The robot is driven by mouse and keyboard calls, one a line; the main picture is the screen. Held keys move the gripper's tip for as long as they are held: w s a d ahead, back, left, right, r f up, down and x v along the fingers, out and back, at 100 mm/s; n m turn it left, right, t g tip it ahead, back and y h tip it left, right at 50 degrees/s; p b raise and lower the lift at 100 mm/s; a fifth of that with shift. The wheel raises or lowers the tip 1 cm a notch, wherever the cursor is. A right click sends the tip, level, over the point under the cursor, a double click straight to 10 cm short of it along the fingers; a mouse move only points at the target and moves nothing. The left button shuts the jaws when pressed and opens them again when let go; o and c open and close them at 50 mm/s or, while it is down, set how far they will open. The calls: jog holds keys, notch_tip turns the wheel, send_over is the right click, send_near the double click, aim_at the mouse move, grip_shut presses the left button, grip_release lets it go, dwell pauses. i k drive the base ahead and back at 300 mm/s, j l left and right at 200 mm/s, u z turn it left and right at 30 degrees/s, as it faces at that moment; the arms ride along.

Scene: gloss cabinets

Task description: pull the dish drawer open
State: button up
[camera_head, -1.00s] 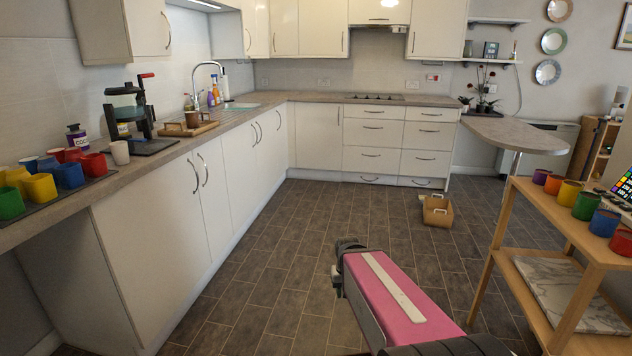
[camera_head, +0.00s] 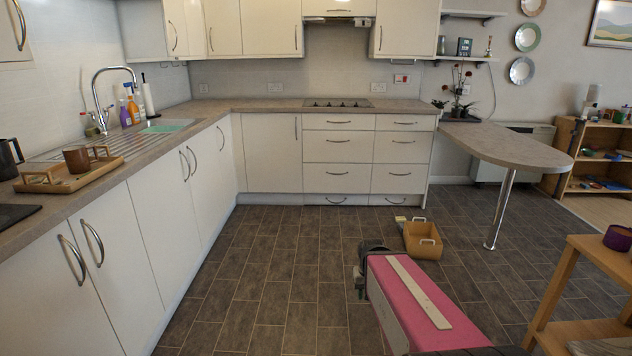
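White drawers with curved metal handles stand in two columns under the hob at the far wall. The left column (camera_head: 338,150) and the right column (camera_head: 403,153) each have several fronts, all shut. Nothing marks which one is the dish drawer, and their contents are hidden. My pink arm reaches in from the bottom, and its dark end, my gripper (camera_head: 362,282), is over the floor, well short of the drawers. Its fingers are too small and dark to tell whether they are open or shut.
A rounded counter (camera_head: 515,146) on a metal leg (camera_head: 499,210) and a wooden trolley (camera_head: 580,290) stand at right. Left cabinets (camera_head: 118,245) line the side. Floor (camera_head: 290,250) between is clear.

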aim_at(318, 176)
jog(key=i, duration=1.8)
jog(key=i+u, duration=0.15)
jog(key=i, duration=0.35)
jog(key=i+l+u, duration=0.15)
jog(key=i, duration=0.35)
jog(key=i+l+u, duration=0.15)
jog(key=i, duration=0.35)
